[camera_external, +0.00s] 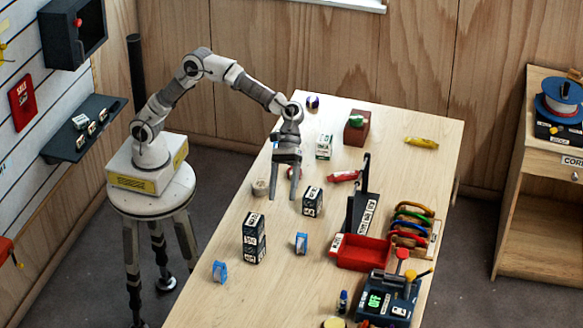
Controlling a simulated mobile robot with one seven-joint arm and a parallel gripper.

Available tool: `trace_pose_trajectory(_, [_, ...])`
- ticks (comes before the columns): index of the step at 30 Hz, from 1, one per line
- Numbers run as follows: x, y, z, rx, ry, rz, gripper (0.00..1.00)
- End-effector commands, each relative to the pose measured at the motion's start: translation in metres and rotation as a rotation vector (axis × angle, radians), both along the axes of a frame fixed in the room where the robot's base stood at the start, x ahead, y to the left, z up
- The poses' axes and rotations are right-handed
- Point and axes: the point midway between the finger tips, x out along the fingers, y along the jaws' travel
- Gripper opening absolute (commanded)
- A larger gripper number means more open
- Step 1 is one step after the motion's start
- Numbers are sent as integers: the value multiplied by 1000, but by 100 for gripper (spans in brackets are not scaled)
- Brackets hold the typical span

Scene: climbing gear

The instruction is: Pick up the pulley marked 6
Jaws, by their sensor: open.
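No number 6 can be read on anything at this size, so I cannot tell which thing is the pulley marked 6. Two small blue pieces with pale faces stand on the table (190,310): one blue piece (219,271) near the left edge, another blue piece (301,243) nearer the middle. They may be pulleys. My gripper (282,197) is open and empty, pointing down over the table's left half. It is up-left of the second blue piece and apart from it. A grey round piece (260,187) shows just left of the fingers, and a red-and-white piece is partly hidden behind them.
Dark labelled boxes stand close by: a stack (254,243) and a single box (312,202). A red tray (360,253), a rack of coloured carabiners (410,225) and a device reading OFF (388,298) fill the right front.

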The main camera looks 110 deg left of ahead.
Motion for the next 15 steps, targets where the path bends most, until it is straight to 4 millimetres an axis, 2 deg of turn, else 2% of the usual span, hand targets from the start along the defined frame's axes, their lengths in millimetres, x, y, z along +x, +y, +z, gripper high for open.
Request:
trace_pose_trajectory(1, [13, -8, -3, -46, 53, 27, 74])
trace_pose_trajectory(6, [48, -31, -15, -201, 226, 116, 74])
trace_pose_trajectory(10, [65, -41, -23, -284, 323, 165, 74])
trace_pose_trajectory(15, [75, -46, -29, -334, 382, 192, 74])
